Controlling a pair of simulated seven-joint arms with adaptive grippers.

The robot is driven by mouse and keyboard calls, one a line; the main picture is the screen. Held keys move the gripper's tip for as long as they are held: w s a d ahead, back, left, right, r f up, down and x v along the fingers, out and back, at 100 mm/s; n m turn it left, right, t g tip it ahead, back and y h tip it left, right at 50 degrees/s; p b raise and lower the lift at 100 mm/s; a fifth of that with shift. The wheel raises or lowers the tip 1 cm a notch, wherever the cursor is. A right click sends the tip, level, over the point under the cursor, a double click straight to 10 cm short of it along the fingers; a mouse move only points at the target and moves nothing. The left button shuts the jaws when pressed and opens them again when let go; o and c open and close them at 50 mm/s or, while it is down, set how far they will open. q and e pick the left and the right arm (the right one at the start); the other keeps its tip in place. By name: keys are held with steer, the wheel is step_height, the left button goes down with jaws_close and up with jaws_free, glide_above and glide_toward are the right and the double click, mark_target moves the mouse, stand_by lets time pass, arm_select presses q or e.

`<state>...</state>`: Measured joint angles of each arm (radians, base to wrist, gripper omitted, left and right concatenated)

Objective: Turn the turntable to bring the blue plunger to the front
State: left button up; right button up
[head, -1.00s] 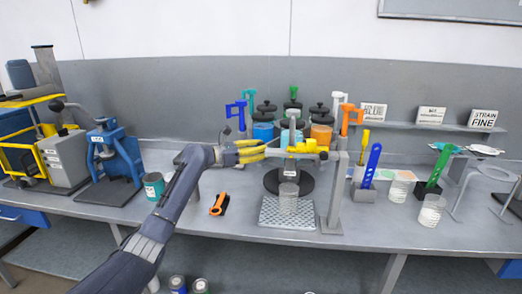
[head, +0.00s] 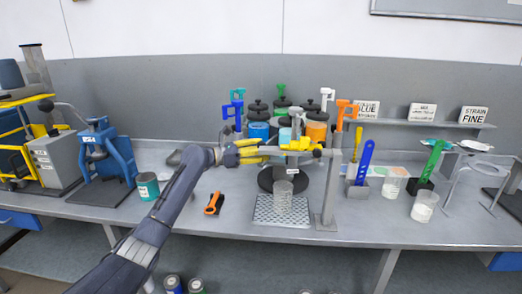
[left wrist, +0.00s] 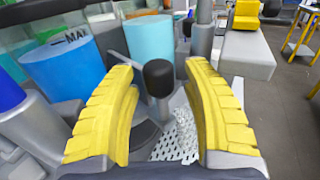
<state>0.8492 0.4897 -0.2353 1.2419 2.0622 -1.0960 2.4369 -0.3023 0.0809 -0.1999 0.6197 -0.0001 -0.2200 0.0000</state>
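The blue plunger's hooked handle (head: 231,110) stands upright at the left of a cluster of lidded canisters, next to a teal plunger (head: 237,94). Green (head: 281,91), white (head: 327,95) and orange (head: 345,109) plungers stand further right. A dark round base (head: 266,181) shows low in front of the canisters; the rest of the turntable is hidden. My left gripper (head: 266,151) reaches right across the front of the cluster. In the left wrist view its yellow fingers (left wrist: 157,78) are apart, with a black knob (left wrist: 158,77) between them; contact is unclear. My right gripper is out of view.
A clear cup (head: 283,192) stands on a perforated plate (head: 268,218) just below the gripper. A grey post (head: 327,190) rises to its right. An orange-and-black tool (head: 213,203) lies on the bench. Blue (left wrist: 68,70) and pale-blue (left wrist: 151,38) canisters are close by.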

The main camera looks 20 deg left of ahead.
arm_select(q)
steer(key=shift+a, duration=0.1)
steer(key=v, duration=1.2)
steer(key=shift+o, duration=0.2)
steer(key=shift+s, duration=0.1)
